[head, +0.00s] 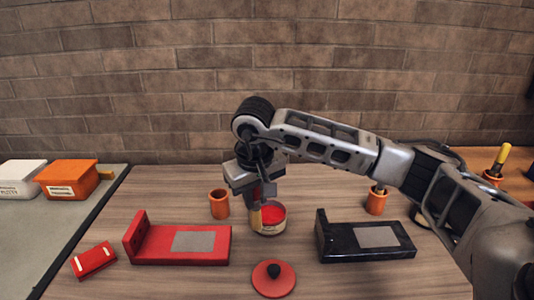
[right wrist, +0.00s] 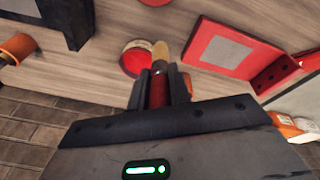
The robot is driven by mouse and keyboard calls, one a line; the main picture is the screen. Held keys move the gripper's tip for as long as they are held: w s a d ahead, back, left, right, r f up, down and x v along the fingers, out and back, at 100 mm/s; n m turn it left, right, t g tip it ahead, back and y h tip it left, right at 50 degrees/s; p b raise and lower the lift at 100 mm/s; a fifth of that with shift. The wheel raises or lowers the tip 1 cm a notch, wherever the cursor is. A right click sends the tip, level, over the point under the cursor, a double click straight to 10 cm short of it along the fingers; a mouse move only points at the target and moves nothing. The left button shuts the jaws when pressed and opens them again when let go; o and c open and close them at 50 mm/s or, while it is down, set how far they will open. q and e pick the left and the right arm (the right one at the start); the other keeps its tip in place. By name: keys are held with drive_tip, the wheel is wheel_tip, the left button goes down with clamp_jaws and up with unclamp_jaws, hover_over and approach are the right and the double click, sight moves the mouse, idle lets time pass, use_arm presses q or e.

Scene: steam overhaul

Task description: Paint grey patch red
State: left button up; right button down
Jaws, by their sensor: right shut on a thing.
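My right gripper (head: 262,192) is shut on a paint brush, whose red handle (right wrist: 158,90) and pale tip (right wrist: 160,53) show in the right wrist view. The brush points down at the open tin of red paint (head: 268,229), its tip overlapping the tin's left side in the head view; I cannot tell whether it is in the paint. A grey patch (head: 194,241) lies on the flat plate of the red bracket (head: 148,252). A second grey patch (head: 377,237) lies on the black bracket (head: 338,252). My left gripper is not in view.
A red lid (head: 273,280) with a dark knob lies in front of the tin. An orange cup (head: 219,204) stands behind left, another (head: 376,202) behind right. A red box (head: 93,261) is at left. White (head: 18,180) and orange (head: 68,179) boxes stand on the grey surface.

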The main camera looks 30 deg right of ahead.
drive_tip(key=w+d+r+t+p, duration=0.1)
drive_tip(key=w+d+r, duration=0.25)
drive_tip(key=d, duration=0.25)
use_arm(q)
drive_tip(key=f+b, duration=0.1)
drive_tip(key=b, duration=0.3)
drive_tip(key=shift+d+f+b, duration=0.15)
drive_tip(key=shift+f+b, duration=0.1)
drive_tip(key=shift+b, duration=0.15)
use_arm(e)
wheel_tip(320, 180, down, 6)
drive_tip(key=h, duration=0.1)
drive_tip(key=shift+w+m, duration=0.15)
drive_tip(key=shift+m, duration=0.15)
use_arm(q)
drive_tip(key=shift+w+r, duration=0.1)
use_arm(e)
drive_tip(key=shift+d, duration=0.1)
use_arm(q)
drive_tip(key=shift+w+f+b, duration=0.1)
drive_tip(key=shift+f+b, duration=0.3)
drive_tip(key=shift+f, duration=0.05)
use_arm(e)
drive_tip(key=shift+f, duration=0.55)
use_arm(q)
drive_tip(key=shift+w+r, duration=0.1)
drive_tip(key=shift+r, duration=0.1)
